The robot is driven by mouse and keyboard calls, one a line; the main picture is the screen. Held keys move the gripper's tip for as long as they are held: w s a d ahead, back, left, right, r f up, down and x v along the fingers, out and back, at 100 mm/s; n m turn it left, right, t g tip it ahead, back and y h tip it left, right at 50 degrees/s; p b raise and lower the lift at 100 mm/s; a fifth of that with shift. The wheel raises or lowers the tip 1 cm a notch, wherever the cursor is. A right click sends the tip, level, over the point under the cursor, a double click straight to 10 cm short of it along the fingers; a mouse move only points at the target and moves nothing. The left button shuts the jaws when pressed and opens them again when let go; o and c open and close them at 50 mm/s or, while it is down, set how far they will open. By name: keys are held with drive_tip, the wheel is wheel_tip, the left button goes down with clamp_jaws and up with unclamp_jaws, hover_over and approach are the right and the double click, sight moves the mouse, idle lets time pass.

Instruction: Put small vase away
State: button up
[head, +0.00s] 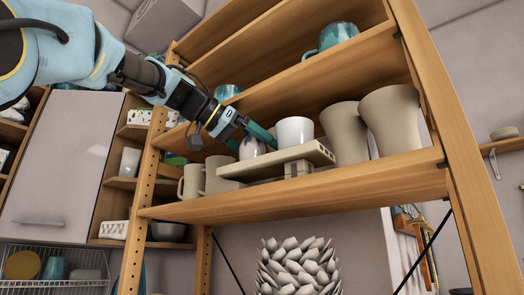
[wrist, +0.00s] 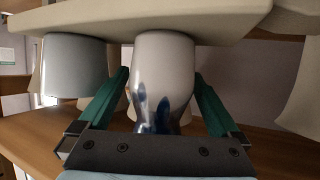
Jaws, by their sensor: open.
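A small white vase with dark blue glaze at its mouth (head: 250,148) stands at the left end of a beige raised board (head: 318,153) on the middle shelf. My gripper (head: 253,138) reaches in from the upper left and partly covers the vase. In the wrist view, which looks upside down, the vase (wrist: 164,75) is between the two green fingers of my gripper (wrist: 163,95). The fingers are open, one on each side, with gaps showing between them and the vase.
A white cup (head: 295,132) stands right beside the vase on the board. Tall beige vases (head: 390,118) stand to the right, beige mugs (head: 193,181) to the left. The shelf board above (head: 310,73) holds teal mugs (head: 338,36). A wooden post (head: 455,130) bounds the right side.

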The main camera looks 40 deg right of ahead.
drive_tip(key=shift+r, duration=0.1)
drive_tip(key=b+v, duration=0.2)
drive_tip(key=v, duration=1)
idle(0.4)
